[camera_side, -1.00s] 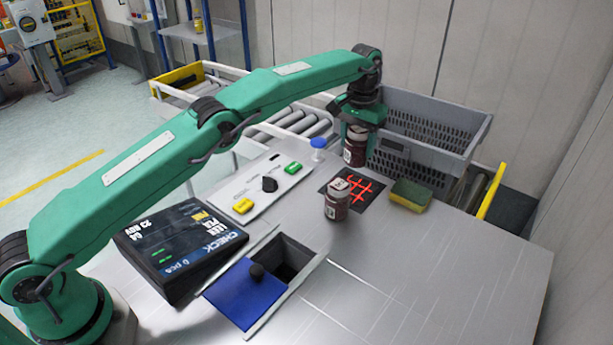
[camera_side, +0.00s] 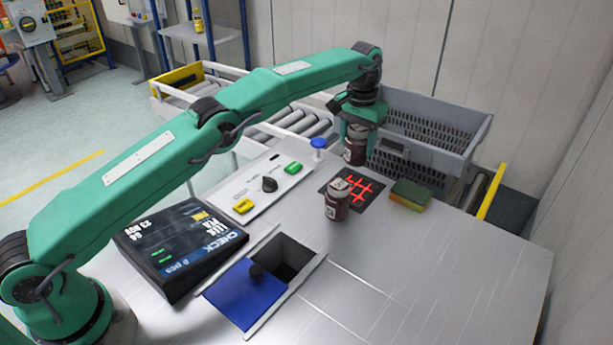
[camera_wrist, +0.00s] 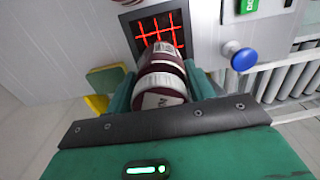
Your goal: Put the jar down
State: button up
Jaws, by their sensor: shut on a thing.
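A dark red jar (camera_side: 355,150) with a pale label is held between the fingers of my gripper (camera_side: 357,138), upright in the side view. It hangs over the back edge of the dark mat with red grid lines (camera_side: 366,184), in front of the grey crate. I cannot tell its height above the table. A second, similar jar (camera_side: 337,206) stands on the table at the mat's front left edge. In the wrist view the held jar (camera_wrist: 159,90) lies between my green fingers, and the second jar (camera_wrist: 164,52) shows partly behind it.
A grey crate (camera_side: 425,155) stands behind my gripper. A green and yellow sponge (camera_side: 410,194) lies right of the mat. A blue round button (camera_side: 318,143) and a panel with a green button (camera_side: 293,168) are at left. An opening (camera_side: 285,268) with a blue cover is in front. The right table area is clear.

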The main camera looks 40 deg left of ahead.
aim_at(358, 145)
jog(key=shift+s+d+r, duration=0.1)
jog(key=shift+r, duration=0.05)
jog(key=shift+s+d+r+n, duration=0.25)
jog(key=shift+s+d+r, duration=0.1)
jog(key=shift+s, duration=0.2)
jog(key=shift+s+d+r+n, duration=0.25)
jog(key=shift+s+d+r, duration=0.1)
jog(key=shift+s, duration=0.15)
jog(key=shift+s+d+r+n, duration=0.15)
jog(key=shift+s, duration=0.35)
jog(key=shift+s+d+r+n, duration=0.1)
jog(key=shift+s+d+r, duration=0.05)
jog(key=shift+s, duration=0.3)
jog(key=shift+s+d+r+n, duration=0.15)
jog(key=shift+s, duration=0.35)
jog(key=s+n, duration=0.3)
jog(key=s, duration=1.6)
jog(key=shift+a+f+n, duration=0.15)
jog(key=shift+a+n, duration=0.1)
jog(key=shift+n, duration=0.05)
jog(key=shift+w+a+f, duration=1.25)
jog(key=shift+a+f, duration=0.25)
jog(key=shift+f, duration=0.35)
jog(key=shift+w+a+f, duration=1.3)
jog(key=shift+a+f, duration=0.15)
jog(key=shift+f, duration=0.35)
jog(key=shift+w+a+f, duration=1.25)
jog(key=shift+a+f, duration=0.25)
jog(key=shift+f, duration=0.35)
